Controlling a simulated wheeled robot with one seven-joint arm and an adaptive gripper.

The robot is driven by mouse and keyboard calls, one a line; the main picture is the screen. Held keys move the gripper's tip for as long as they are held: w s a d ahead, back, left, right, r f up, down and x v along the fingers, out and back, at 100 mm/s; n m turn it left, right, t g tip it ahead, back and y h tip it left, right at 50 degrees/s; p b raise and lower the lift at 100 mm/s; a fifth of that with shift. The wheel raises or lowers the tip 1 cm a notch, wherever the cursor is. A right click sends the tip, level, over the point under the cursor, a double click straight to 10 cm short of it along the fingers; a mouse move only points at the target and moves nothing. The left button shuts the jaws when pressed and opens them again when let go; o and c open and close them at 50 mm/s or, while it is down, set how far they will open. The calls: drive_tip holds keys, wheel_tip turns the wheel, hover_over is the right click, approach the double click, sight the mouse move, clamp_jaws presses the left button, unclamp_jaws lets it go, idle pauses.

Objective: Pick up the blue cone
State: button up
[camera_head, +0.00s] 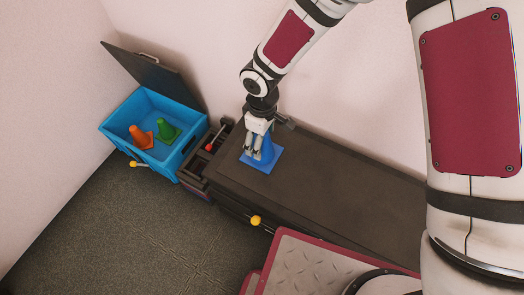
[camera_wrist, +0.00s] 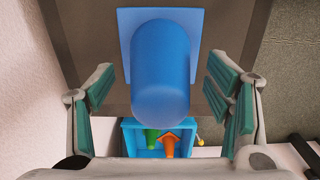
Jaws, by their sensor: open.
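The blue cone (camera_head: 266,153) stands upright on its square base on the dark counter top, near the counter's left end. My gripper (camera_head: 257,150) points down over it in the head view, and its fingers partly hide the cone. In the wrist view the blue cone (camera_wrist: 160,70) lies between the two open fingers of my gripper (camera_wrist: 168,92), with a visible gap on each side. The cone's base shows beyond its body there. The fingers do not appear to touch the cone.
A blue bin (camera_head: 184,152) with its dark lid (camera_head: 150,72) raised stands at the left, holding an orange cone (camera_head: 141,137) and a green cone (camera_head: 167,129). The dark counter (camera_head: 330,190) is clear to the right of the cone. A wall rises behind.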

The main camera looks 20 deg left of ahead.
drive_tip(key=shift+f, duration=0.45)
drive_tip(key=shift+r, duration=0.1)
clamp_jaws()
